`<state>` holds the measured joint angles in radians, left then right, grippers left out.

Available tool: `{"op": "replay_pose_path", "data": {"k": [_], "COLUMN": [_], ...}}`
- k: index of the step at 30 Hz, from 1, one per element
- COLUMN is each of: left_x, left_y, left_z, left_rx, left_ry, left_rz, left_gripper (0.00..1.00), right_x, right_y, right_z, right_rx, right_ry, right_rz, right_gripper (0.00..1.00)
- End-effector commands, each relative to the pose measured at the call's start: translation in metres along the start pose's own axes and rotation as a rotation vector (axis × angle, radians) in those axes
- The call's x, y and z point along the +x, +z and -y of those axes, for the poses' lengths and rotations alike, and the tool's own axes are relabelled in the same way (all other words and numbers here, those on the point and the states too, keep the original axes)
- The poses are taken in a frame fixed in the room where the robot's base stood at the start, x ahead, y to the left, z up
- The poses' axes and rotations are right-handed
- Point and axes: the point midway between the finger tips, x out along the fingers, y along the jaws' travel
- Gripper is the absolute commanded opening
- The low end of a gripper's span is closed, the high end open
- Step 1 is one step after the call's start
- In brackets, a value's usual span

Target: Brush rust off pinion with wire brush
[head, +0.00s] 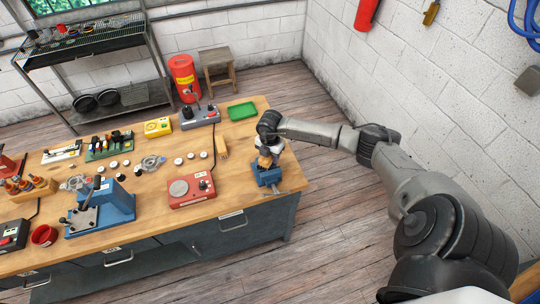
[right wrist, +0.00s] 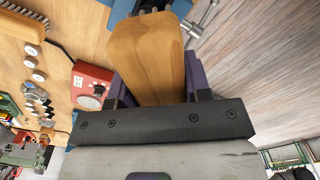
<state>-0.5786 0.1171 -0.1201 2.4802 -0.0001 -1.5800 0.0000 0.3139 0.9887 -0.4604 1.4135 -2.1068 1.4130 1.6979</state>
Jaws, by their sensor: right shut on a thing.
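My right gripper (head: 266,150) is at the right end of the bench, just over a blue vise (head: 267,178). The wood also shows below the gripper in the head view (head: 264,161). The vise's blue body (right wrist: 122,10) and metal handle bar show beyond the wood in the right wrist view. I cannot make out the pinion; the brush and gripper cover the jaw area. My left gripper is out of view.
A second, wooden-backed brush (head: 222,146) lies left of the vise. A red box with a round plate (head: 191,189) stands nearer the front. A grey control box (head: 199,116) and green tray (head: 241,111) are behind. A blue press (head: 103,207) is farther left.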

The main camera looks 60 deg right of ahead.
Motion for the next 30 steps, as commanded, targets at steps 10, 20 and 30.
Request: {"op": "replay_pose_path", "data": {"k": [10,20,30], "left_x": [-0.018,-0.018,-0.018], "left_y": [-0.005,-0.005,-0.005], "left_z": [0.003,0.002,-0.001], "left_rx": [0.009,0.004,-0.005], "left_ry": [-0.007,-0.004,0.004], "left_rz": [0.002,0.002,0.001], "left_gripper": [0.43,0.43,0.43], "right_x": [-0.023,-0.024,-0.024], "right_y": [0.000,0.000,0.000], "right_z": [0.000,0.000,0.000], "right_rx": [0.000,0.000,-0.001], "right_ry": [0.001,0.001,0.001], "right_rz": [0.000,0.000,0.000], "right_gripper": [0.22,0.22,0.22]}}
